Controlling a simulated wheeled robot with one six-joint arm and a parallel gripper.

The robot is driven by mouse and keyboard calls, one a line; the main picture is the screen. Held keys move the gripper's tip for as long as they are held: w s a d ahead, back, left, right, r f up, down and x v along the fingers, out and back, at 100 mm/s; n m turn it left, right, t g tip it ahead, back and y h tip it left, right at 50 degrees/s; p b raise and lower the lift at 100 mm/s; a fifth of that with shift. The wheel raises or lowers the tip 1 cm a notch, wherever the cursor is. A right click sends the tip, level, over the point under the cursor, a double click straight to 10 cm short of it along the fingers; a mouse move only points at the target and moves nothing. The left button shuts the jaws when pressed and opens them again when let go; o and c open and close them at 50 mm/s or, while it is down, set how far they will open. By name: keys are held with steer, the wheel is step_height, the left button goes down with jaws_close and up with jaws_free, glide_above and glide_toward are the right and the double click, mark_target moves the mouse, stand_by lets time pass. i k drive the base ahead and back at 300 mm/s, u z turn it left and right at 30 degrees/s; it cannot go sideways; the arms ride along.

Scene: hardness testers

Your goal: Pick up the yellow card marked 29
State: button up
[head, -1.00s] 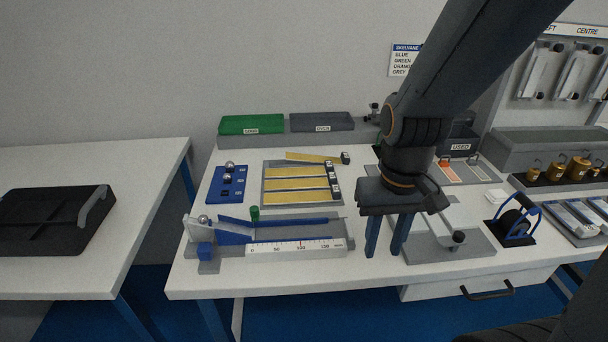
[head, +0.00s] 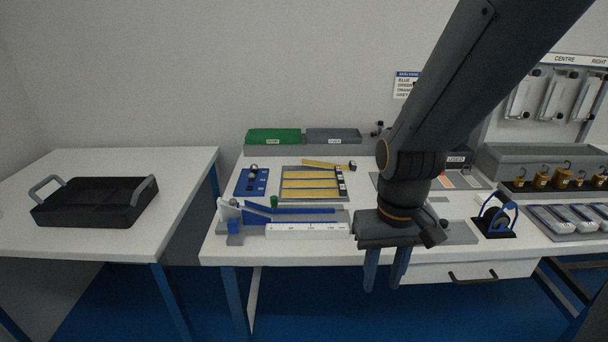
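Several yellow cards (head: 310,184) lie in rows in a grey tray (head: 285,200) on the white table, each with a dark and white end tag at its right. One more yellow card (head: 322,163) lies askew just behind the tray. The numbers on the tags are too small to read, so I cannot tell which is 29. My gripper (head: 385,285) points down at the table's front edge, right of and nearer than the cards. Its two blue fingers are apart with nothing visible between them. My arm hides part of the table behind it.
A blue ramp device with a white scale (head: 308,229) stands in front of the card tray. A blue plate with balls (head: 251,183) is left of it. Green (head: 274,135) and grey (head: 333,135) boxes stand behind. A black tray (head: 95,203) lies on the left table.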

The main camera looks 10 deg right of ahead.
mark_target(337, 170)
steer(key=u, duration=0.2)
steer(key=i, duration=1.05)
steer(key=z, duration=0.75)
